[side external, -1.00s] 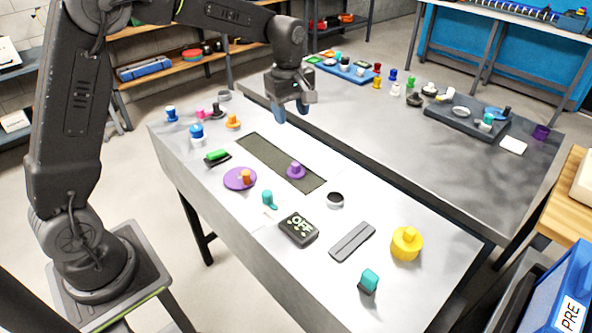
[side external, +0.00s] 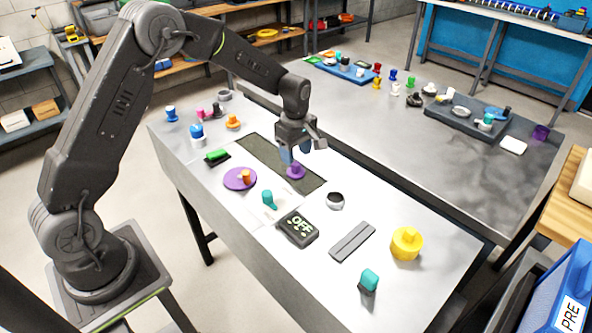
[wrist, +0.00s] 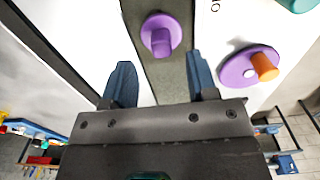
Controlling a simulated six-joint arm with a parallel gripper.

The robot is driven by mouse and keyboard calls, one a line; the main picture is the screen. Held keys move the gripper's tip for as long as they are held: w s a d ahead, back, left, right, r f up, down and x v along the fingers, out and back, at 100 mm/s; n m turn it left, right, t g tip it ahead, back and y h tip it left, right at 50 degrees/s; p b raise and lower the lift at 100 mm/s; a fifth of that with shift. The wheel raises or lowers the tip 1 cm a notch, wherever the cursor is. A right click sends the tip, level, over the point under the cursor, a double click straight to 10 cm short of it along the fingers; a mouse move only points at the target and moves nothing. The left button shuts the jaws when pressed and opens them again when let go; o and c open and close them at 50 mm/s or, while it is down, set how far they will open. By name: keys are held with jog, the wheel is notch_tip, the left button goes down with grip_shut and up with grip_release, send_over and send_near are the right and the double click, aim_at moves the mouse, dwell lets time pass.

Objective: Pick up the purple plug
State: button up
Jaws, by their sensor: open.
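The purple plug (side external: 296,172) stands on the dark grey strip (side external: 262,152) set in the near table. It has a round base and a raised knob. In the wrist view the purple plug (wrist: 161,36) lies ahead of the fingertips, roughly centred between them. My gripper (side external: 297,160) is open and empty, just above and behind the plug. In the wrist view the two blue fingers of my gripper (wrist: 160,72) are spread apart, and neither touches the plug.
A teal piece (side external: 267,199), a black OFF box (side external: 298,229) and a dark ring (side external: 335,200) stand nearby. A yellow knob (side external: 406,243) is further right. Behind is a second table (side external: 440,150).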

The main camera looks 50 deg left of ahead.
aim_at(296, 164)
jog(key=shift+s+d+f, duration=0.1)
jog(key=shift+d+f, duration=0.05)
jog(key=shift+f, duration=1.8)
jog(key=shift+c, duration=0.5)
grip_shut()
